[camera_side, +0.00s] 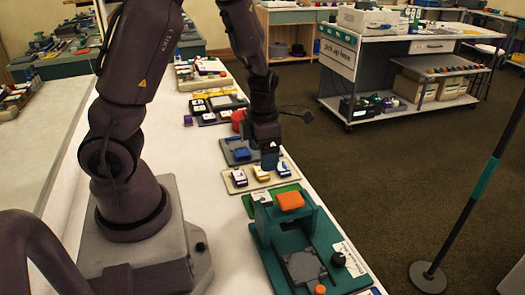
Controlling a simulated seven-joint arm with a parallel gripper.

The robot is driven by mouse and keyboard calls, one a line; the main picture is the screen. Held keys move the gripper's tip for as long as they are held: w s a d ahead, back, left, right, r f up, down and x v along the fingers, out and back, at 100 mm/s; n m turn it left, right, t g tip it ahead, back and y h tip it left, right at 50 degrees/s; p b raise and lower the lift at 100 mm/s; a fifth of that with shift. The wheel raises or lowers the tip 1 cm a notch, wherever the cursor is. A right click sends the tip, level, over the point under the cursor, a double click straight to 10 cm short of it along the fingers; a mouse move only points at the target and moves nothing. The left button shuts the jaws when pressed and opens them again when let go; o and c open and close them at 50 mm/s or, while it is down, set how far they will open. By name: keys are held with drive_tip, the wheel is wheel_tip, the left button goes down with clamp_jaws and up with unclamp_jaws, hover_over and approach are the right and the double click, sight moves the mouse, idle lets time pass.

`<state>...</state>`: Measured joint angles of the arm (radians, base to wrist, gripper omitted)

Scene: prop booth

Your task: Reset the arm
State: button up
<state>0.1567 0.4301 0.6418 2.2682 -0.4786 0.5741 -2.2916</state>
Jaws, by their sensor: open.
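My gripper (268,160) points down over the row of small devices on the white table (235,222). Its fingertips are close to the far edge of a beige board (238,184) with several small blocks, one of them yellow and white (260,172). Just behind it is a grey-blue plate with a blue block (242,153). The gripper's jaws are open and no held object shows between them. At this size I cannot tell whether the fingertips touch anything.
A teal fixture (285,245) with an orange block (290,201) stands at the near end. Boards with keys and a red round piece (238,120) lie farther back. A pole stand (428,277) and a white cart (400,50) are right of the table.

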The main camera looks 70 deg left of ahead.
drive_tip(key=s+d+r+m+t, duration=0.2)
drive_tip(key=d+r+m, duration=0.2)
drive_tip(key=r+m, duration=0.3)
drive_tip(key=s+d+r+m+t, duration=0.1)
drive_tip(key=s+d+r+m, duration=0.2)
drive_tip(key=m, duration=1.4)
drive_tip(key=s+d+r+m+t, duration=0.2)
drive_tip(key=d+r+m, duration=0.3)
drive_tip(key=r+m, duration=0.5)
drive_tip(key=shift+s+d+r+m+t, duration=0.15)
drive_tip(key=shift+s+r+m+t, duration=0.3)
drive_tip(key=shift+m, duration=0.55)
